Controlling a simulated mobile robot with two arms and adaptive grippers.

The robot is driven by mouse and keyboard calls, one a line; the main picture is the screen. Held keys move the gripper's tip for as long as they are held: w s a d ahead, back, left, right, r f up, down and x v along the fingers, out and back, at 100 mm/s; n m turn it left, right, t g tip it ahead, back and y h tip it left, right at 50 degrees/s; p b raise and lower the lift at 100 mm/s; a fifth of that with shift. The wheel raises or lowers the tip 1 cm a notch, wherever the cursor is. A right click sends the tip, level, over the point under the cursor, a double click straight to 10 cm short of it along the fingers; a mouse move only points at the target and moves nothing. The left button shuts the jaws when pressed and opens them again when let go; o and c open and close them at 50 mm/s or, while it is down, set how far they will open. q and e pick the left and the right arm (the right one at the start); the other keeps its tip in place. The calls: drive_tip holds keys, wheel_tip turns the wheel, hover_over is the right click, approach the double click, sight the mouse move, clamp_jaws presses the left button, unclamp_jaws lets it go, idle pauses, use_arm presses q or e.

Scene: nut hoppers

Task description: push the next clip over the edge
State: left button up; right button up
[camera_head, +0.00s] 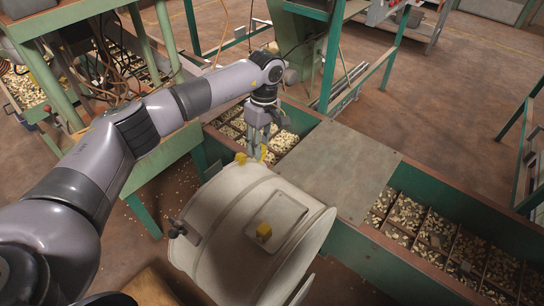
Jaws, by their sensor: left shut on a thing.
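A large pale drum (225,235) stands at the bottom centre. A small yellow clip (240,158) sits at its far upper edge. Another yellow piece (264,153) shows right at my left fingertips. A third yellow piece (264,231) is on the drum's flat raised plate (283,214). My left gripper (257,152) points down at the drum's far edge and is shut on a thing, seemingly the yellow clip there. The fingers partly hide that clip, so its exact seat on the edge cannot be told. My right gripper is not in view.
A long green trough (435,265) with compartments of nuts runs behind and right of the drum. A flat grey board (340,170) covers its middle. A dark knob (178,228) sticks out on the drum's left. Green frames stand at the back. Open floor lies at upper right.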

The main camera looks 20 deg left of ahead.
use_arm(q)
drive_tip(key=g+b, duration=0.1)
approach(228, 166)
drive_tip(key=d+r, duration=0.1)
drive_tip(key=shift+w+a+x, duration=0.1)
drive_tip(key=shift+a+x, duration=0.05)
drive_tip(key=shift+x, duration=0.65)
drive_tip(key=shift+w+a+x, duration=0.1)
drive_tip(key=shift+x, duration=0.75)
drive_tip(key=shift+w+a+x, duration=0.1)
drive_tip(key=shift+a+x, duration=0.05)
drive_tip(key=shift+x, duration=0.65)
drive_tip(key=shift+b+x, duration=0.8)
drive_tip(key=shift+x, duration=0.1)
drive_tip(key=shift+b+x, duration=0.45)
drive_tip(key=shift+x, duration=0.35)
drive_tip(key=o, duration=1)
